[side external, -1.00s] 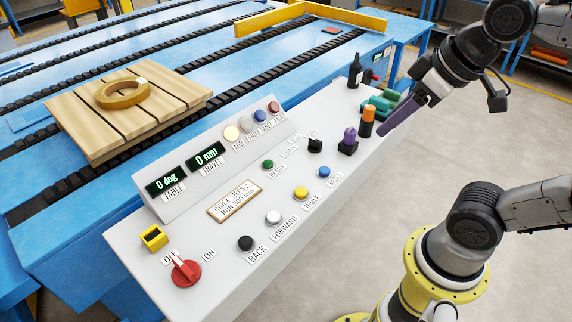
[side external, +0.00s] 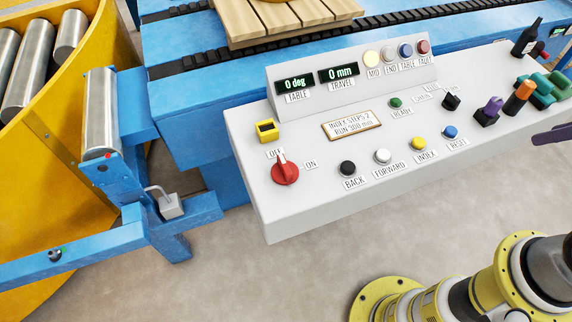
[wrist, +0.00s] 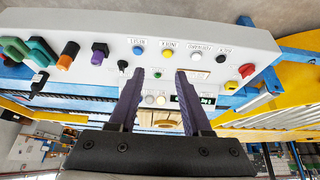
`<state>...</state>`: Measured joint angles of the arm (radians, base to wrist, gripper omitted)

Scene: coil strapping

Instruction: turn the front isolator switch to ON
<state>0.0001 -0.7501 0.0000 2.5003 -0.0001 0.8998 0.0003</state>
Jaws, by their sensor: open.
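The isolator switch (side external: 285,173) is a red rotary knob at the left front corner of the grey control panel. Its white pointer mark is turned toward the OFF label (side external: 274,152); the ON label (side external: 311,165) is to its right. In the wrist view the red knob (wrist: 247,70) is right of the fingers. My gripper (wrist: 159,72) is open and empty, with its two purple fingers apart. In the side view only part of a purple finger shows at the right edge, beside the panel's right end and far from the switch.
The panel (side external: 250,205) carries black, white, yellow and blue buttons near the knob. A yellow-framed socket (side external: 266,131) sits behind it.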

